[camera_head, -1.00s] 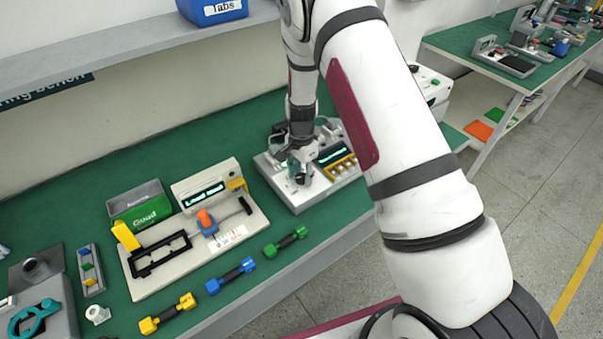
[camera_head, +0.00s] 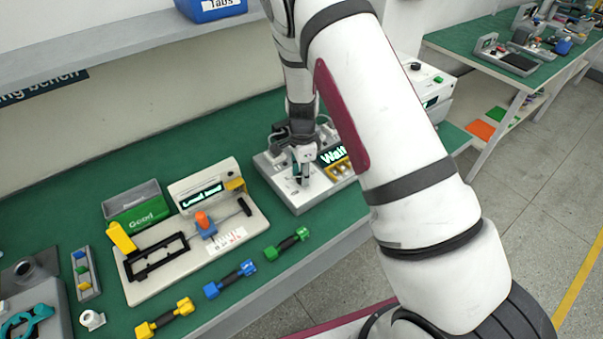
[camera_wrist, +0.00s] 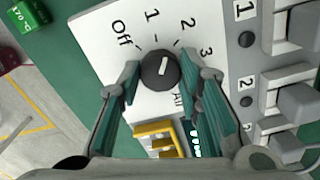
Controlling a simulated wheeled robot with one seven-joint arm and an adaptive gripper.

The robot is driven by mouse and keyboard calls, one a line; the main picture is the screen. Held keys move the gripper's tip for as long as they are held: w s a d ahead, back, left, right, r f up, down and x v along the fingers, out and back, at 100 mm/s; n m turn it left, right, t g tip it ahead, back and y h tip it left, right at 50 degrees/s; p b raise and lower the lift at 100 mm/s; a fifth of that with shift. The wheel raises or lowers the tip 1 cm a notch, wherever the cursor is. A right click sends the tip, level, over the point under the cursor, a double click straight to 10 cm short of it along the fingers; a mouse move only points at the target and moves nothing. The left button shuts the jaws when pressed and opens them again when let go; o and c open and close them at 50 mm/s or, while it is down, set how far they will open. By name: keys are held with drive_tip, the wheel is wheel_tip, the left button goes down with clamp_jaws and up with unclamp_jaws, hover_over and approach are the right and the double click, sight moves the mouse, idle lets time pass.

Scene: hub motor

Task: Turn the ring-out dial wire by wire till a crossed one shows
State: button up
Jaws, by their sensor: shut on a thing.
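The ring-out tester (camera_head: 297,204) stands on the green bench, with its dial mostly hidden in the head view. In the wrist view the black dial (camera_wrist: 160,70) sits on a pale panel marked Off, 1, 2, 3 and All. Its white mark points up and slightly right, seemingly between 1 and 2. My gripper (camera_wrist: 163,76) has its teal fingers on either side of the dial, shut on it; in the head view the gripper (camera_head: 302,178) is over the tester. The tester's display (camera_head: 332,154) reads "Wait", partly cut off by my arm.
Numbered terminals (camera_wrist: 290,102) line the panel's right, with yellow parts (camera_wrist: 158,138) below the dial. Left on the bench are a fixture (camera_head: 190,235), a Good bin (camera_head: 138,208) and yellow, blue and green connectors (camera_head: 287,243). A shelf overhangs the back.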

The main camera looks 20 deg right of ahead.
drive_tip(key=shift+m+b, duration=0.45)
drive_tip(key=shift+m, duration=1.05)
drive_tip(key=o, duration=1.2)
drive_tip(key=shift+r, duration=0.1)
wheel_tip(320, 180, up, 12)
drive_tip(key=shift+f, duration=0.1)
idle(0.8)
